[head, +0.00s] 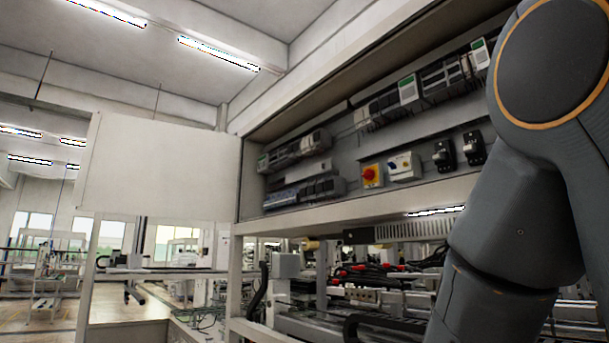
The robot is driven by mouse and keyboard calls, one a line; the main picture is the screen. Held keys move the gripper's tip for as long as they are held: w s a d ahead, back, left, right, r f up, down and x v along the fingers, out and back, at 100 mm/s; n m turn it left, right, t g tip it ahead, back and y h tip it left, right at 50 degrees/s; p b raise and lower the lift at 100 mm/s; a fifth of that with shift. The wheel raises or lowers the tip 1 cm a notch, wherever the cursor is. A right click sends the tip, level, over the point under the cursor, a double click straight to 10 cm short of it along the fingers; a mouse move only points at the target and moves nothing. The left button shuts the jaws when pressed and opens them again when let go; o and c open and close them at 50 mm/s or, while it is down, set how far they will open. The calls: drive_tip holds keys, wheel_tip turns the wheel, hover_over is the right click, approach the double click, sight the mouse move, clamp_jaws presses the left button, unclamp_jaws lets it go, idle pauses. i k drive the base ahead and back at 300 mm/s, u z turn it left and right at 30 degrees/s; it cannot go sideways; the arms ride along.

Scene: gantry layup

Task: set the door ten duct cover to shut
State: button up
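A plain white door panel (160,165) stands swung wide open at the left end of a long overhead cabinet (345,205). It joins the cabinet near the cabinet's left edge and sticks out to the left. I see no label that marks it as the door ten duct cover, so I cannot tell for sure that it is. The cabinet front is open and its inside shows. My gripper is out of view; only dark grey links of my arm fill the right side and hide the cabinet's right part.
Inside the cabinet are rows of grey modules (325,188), a red knob on a yellow plate (371,175) and black switches (444,156). Below is a machine bay with rails and cables (370,270). Open floor (50,322) shows at lower left.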

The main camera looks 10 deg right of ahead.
sight(325, 166)
drive_tip(key=u, duration=1.6)
drive_tip(key=i, duration=2.9)
drive_tip(key=z, duration=2.45)
